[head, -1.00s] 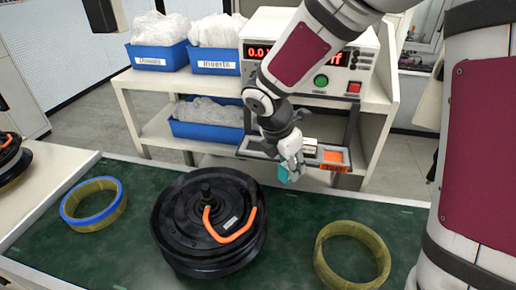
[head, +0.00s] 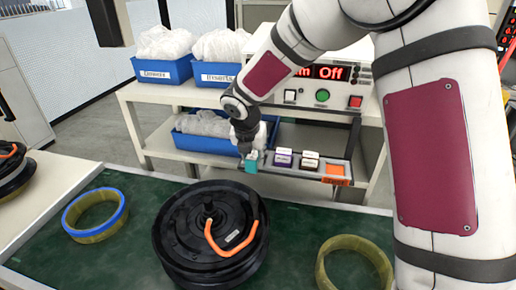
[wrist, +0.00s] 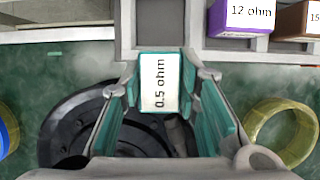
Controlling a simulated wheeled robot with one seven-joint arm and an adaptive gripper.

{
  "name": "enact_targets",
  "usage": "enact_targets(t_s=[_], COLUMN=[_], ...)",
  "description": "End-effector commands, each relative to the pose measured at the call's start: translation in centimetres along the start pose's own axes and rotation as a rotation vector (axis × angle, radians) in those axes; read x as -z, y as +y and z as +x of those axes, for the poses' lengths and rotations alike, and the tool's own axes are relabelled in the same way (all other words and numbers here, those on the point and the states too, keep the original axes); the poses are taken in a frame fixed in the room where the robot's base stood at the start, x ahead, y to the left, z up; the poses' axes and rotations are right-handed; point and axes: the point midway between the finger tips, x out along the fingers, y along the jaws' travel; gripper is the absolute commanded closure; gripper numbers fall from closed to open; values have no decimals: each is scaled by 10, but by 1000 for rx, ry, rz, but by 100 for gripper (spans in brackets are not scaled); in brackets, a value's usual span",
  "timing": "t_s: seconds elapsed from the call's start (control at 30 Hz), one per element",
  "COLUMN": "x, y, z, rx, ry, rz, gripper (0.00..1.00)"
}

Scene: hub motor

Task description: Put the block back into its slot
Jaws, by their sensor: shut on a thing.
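My gripper (head: 249,157) is shut on the teal block (head: 251,166) in the head view, by the left end of the grey tray (head: 322,178). In the wrist view, my gripper's fingers (wrist: 162,92) are either side of the block (wrist: 160,82), whose white top label reads "0.5 ohm". Just beyond the block in that view is an empty grey slot (wrist: 162,12). To its right sit a purple "12 ohm" block (wrist: 236,20) and a brown block (wrist: 299,20). They also show in the head view as the purple block (head: 283,160) and brown block (head: 308,164).
The black hub motor (head: 205,240) with an orange cable lies on the green worktop (head: 130,220). A blue-edged ring (head: 95,216) is left and a yellow ring (head: 350,265) right. An instrument box (head: 335,95) and blue bins (head: 165,70) stand on the shelf behind.

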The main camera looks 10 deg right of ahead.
Motion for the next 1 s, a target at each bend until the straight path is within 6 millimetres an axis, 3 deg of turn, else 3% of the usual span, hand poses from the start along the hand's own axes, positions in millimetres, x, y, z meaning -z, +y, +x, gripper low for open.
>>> enact_targets(t_s=[0.1,0.3,0.5,0.67,1.0], x=[-16,-29,-59,-53,-53], y=[0,-1,-1,0,0], z=[6,12,25,37,40], rx=[0,1,1,1,1], ry=[0,0,1,1,0], rz=[1,2,4,0,1], gripper=[100,100,100,100,100])
